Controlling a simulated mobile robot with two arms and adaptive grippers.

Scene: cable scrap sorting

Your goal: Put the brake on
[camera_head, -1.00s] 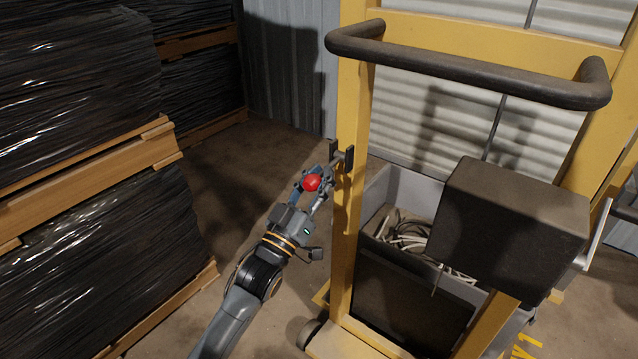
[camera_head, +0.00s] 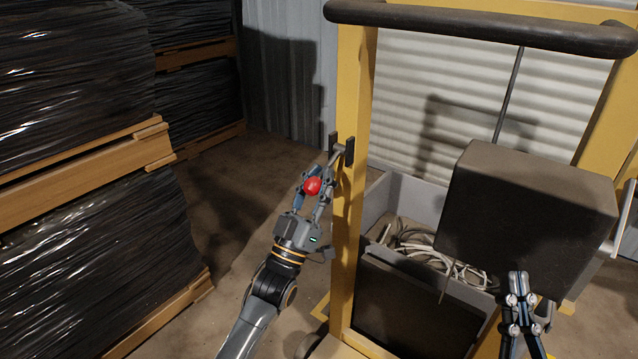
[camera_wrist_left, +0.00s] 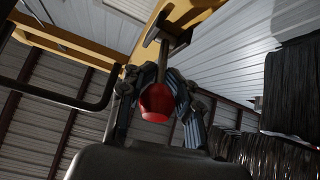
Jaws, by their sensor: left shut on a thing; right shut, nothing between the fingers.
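The brake lever is a short grey rod (camera_head: 333,160) with a red ball knob (camera_head: 312,186), on a dark bracket on the yellow left post (camera_head: 352,110) of the cart. In the head view the rod slants down and left from the bracket. My left gripper (camera_head: 314,184) is shut on the red knob; the left wrist view shows the knob (camera_wrist_left: 156,102) between both fingers and the rod (camera_wrist_left: 176,66) leading to the bracket. My right gripper (camera_head: 518,282) is shut and empty, in front of the dark box (camera_head: 525,215) at the lower right.
The cart has a black handlebar (camera_head: 480,27) across its top. A grey bin (camera_head: 385,195) holding pale cables (camera_head: 430,250) stands within the frame. Black-wrapped stacks on wooden pallets (camera_head: 85,175) stand at the left. Bare floor (camera_head: 235,185) lies between the stacks and the cart.

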